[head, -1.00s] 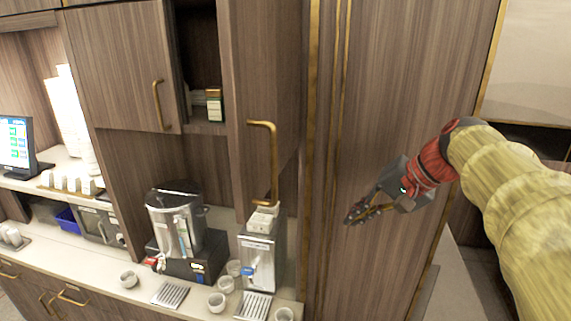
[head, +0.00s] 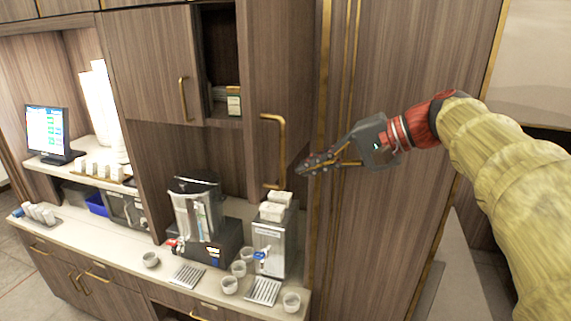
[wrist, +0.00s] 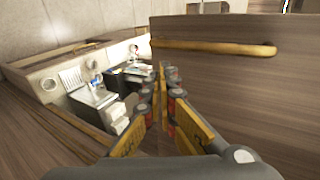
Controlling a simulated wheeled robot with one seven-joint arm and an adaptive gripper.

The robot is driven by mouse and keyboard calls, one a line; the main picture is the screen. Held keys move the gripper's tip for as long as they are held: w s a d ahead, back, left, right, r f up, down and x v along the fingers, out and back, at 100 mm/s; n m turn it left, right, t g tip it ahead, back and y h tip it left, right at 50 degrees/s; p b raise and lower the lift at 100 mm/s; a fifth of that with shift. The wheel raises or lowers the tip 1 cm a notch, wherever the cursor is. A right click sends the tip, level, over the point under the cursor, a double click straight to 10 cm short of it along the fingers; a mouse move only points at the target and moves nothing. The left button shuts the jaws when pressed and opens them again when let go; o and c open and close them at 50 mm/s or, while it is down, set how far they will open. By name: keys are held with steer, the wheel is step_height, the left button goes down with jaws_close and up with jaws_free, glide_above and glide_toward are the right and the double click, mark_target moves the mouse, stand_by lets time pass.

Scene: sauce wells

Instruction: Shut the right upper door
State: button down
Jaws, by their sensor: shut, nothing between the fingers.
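The right upper door (head: 278,95) is a brown wood panel with a brass bar handle (head: 273,150). It stands swung open toward me, with the dark cupboard opening (head: 221,62) to its left. My gripper (head: 303,167) is shut and empty, just right of the handle's lower part in the head view. In the wrist view the shut fingers (wrist: 160,95) point toward the counter, and the door panel (wrist: 230,85) with its handle (wrist: 213,47) fills the right side. I cannot tell whether the fingers touch the door.
Below are a counter (head: 128,236) with a steel urn (head: 197,212), a dispenser (head: 270,245) and several cups. A left upper door (head: 150,65) looks closed. A tall wood panel (head: 400,75) stands behind my arm. A screen (head: 47,132) is at the far left.

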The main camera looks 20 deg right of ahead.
mark_target(271, 171)
steer(key=w+a, duration=0.2)
steer(key=a, duration=0.1)
steer(key=shift+w+a+f+p, duration=0.15)
steer(key=shift+f+p, duration=0.2)
steer(key=shift+p, duration=0.05)
steer(key=shift+w+a, duration=0.55)
